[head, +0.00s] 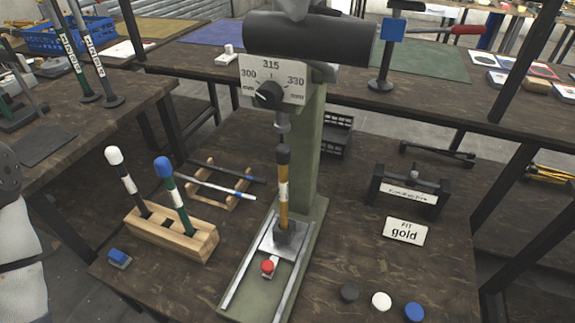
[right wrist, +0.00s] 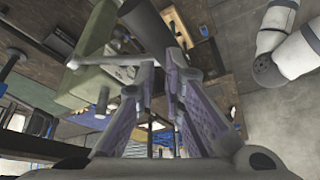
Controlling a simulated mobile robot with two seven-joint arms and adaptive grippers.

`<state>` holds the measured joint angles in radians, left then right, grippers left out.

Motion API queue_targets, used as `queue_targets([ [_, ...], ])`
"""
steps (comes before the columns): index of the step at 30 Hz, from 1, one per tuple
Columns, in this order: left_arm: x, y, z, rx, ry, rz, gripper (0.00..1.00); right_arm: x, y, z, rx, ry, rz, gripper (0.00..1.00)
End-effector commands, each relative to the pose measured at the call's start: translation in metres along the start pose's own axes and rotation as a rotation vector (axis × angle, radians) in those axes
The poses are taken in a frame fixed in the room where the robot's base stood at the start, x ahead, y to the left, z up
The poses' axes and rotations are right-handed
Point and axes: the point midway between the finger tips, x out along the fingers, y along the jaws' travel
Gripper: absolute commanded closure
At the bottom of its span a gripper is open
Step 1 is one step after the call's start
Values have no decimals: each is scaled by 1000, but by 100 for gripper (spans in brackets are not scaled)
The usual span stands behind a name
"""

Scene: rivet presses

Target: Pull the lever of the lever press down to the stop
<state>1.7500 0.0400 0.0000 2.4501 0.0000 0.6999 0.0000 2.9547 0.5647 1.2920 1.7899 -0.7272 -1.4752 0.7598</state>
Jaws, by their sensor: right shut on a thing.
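The lever press stands in the middle of the head view, with a green column (head: 307,150) and a dial plate (head: 272,82) marked 300, 315 and 330. A thick dark cylinder (head: 310,38) lies level across its top. A gold rod with a black top (head: 283,190) stands upright in the press's block, under the ram (head: 282,122); I cannot tell whether they touch. In the right wrist view my right gripper (right wrist: 162,52) is shut at the lever's dark grip (right wrist: 143,22), beside a grey bar (right wrist: 95,54). My left gripper is out of view.
A wooden block (head: 172,232) holding white-topped and blue-topped rods stands left of the press, before a small rack (head: 215,185). A "FIT gold" sign (head: 404,232), a black stand (head: 405,193) and coloured discs (head: 381,301) are at right. A rear table bears a red-handled tool (head: 430,29).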

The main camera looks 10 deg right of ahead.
Motion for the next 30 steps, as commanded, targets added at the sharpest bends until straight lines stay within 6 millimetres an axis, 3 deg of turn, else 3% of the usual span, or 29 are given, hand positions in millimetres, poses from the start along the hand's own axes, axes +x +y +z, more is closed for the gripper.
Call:
queue_targets([
  [1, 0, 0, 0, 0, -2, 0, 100, 4, -8, 8, -43, -9, 23, 100],
  [15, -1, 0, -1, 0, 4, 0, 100, 0, -10, 9, -43, -8, 20, 100],
  [24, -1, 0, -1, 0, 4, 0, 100, -33, 12, -22, -38, -6, 18, 100],
  [30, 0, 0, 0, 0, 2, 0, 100, -42, 18, -31, -36, -9, 18, 100],
])
